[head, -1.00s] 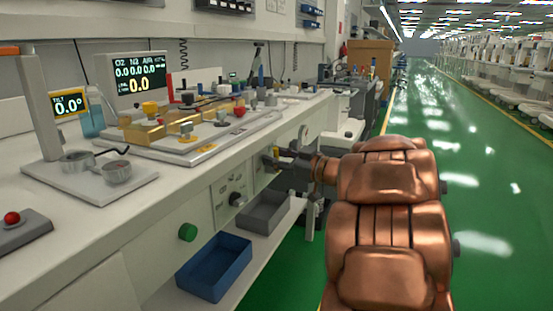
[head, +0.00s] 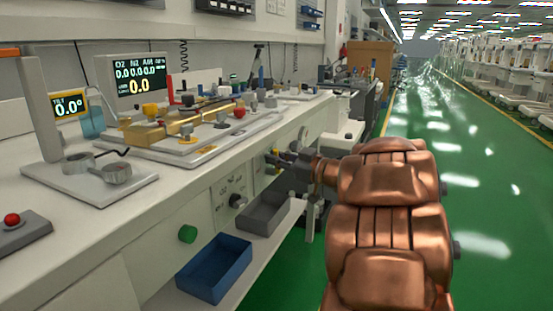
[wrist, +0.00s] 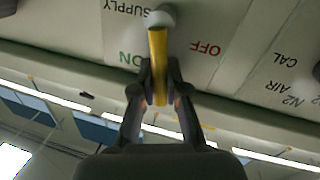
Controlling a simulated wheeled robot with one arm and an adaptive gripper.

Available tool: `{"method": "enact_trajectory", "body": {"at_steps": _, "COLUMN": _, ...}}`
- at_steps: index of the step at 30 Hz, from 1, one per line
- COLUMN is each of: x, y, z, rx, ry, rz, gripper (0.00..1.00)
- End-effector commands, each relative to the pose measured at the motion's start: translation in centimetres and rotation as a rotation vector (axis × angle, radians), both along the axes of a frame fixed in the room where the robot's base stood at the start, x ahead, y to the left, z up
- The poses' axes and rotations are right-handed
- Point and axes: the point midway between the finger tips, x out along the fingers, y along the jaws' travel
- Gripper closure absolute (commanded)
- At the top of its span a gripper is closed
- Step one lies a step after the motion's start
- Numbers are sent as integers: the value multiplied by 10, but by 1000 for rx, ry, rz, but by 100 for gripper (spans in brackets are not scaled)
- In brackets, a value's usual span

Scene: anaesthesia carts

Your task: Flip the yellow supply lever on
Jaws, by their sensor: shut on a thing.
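The yellow supply lever (wrist: 158,62) shows in the wrist view, standing out from a round pale pivot on the white panel (wrist: 85,30). The picture is upside down, with SUPPLY by the pivot, green ON at left and red OFF at right. The lever points down the picture, between the two words. My gripper (wrist: 160,92) has its two dark fingers closed around the lever, one on each side. In the head view my gripper (head: 283,157) is at the front panel of the bench; the lever is too small to make out surely there.
A black knob (head: 238,200) and a green knob (head: 187,233) sit on the same front panel. A grey bin (head: 265,212) and a blue bin (head: 214,268) stand on the shelf below. The green floor at right is clear.

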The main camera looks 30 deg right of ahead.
Motion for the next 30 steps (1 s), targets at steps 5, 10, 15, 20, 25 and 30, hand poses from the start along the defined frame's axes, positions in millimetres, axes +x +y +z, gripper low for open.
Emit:
{"method": "enact_trajectory", "body": {"at_steps": 5, "x": 0, "y": 0, "z": 2, "rx": 4, "ry": 3, "rz": 0, "gripper": 100}}
{"method": "enact_trajectory", "body": {"at_steps": 10, "x": 1, "y": -2, "z": 5, "rx": 24, "ry": 15, "rz": 0, "gripper": 100}}
{"method": "enact_trajectory", "body": {"at_steps": 15, "x": 2, "y": -3, "z": 8, "rx": 56, "ry": 33, "rz": 0, "gripper": 100}}
{"method": "enact_trajectory", "body": {"at_steps": 20, "x": 3, "y": -5, "z": 8, "rx": 89, "ry": 51, "rz": 0, "gripper": 100}}
{"method": "enact_trajectory", "body": {"at_steps": 25, "x": 4, "y": -7, "z": 8, "rx": 125, "ry": 72, "rz": -1, "gripper": 100}}
{"method": "enact_trajectory", "body": {"at_steps": 30, "x": 5, "y": -9, "z": 8, "rx": 160, "ry": 93, "rz": -2, "gripper": 100}}
